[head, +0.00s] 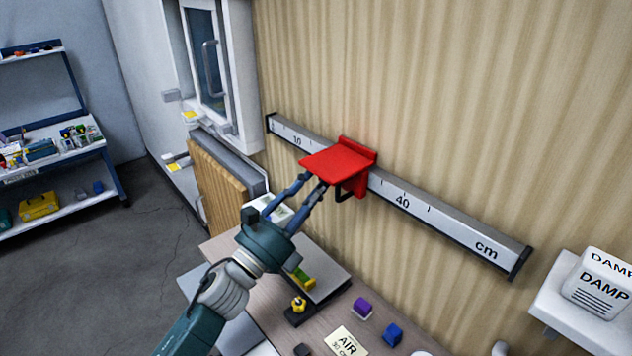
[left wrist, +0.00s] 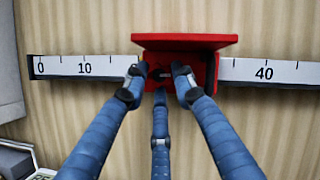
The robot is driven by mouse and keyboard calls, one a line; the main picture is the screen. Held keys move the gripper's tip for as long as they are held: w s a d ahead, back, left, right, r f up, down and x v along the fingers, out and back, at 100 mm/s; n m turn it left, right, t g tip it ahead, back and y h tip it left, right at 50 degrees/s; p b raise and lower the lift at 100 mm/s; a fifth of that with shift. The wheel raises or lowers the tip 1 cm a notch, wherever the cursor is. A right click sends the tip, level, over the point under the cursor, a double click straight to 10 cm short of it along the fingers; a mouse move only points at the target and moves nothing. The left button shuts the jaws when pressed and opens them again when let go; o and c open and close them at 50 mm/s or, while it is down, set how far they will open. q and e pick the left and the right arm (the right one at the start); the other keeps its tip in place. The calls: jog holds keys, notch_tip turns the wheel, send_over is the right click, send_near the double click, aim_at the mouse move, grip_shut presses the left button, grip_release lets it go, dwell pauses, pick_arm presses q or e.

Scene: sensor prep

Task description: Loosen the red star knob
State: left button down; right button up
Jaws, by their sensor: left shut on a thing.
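A red slider (head: 340,162) with a flat top plate sits on the ruled rail (head: 402,200) on the wall, between the 10 and 40 marks. It also shows in the left wrist view (left wrist: 190,42). My left gripper (head: 312,183) reaches up to the slider's front, under the plate. In the left wrist view its three blue fingers (left wrist: 158,80) are closed in around the red star knob on the slider's face. The fingers and shadow hide most of the knob, so its star shape cannot be made out. My right gripper is not in view.
Below the rail, a bench holds a purple block (head: 362,309), a blue block (head: 392,334), a yellow-topped piece (head: 298,304) and an AIR card (head: 346,343). A DAMP box (head: 598,286) stands on a shelf at right. A window (head: 205,60) is left of the rail.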

pick_arm(q)
jog(key=shift+d+f+n, duration=0.1)
jog(key=shift+f+n, duration=0.3)
jog(key=c, duration=1.7)
grip_release()
jog(key=shift+r, duration=0.15)
jog(key=v, duration=1.2)
jog(key=shift+s, duration=0.1)
jog(key=shift+o, duration=0.3)
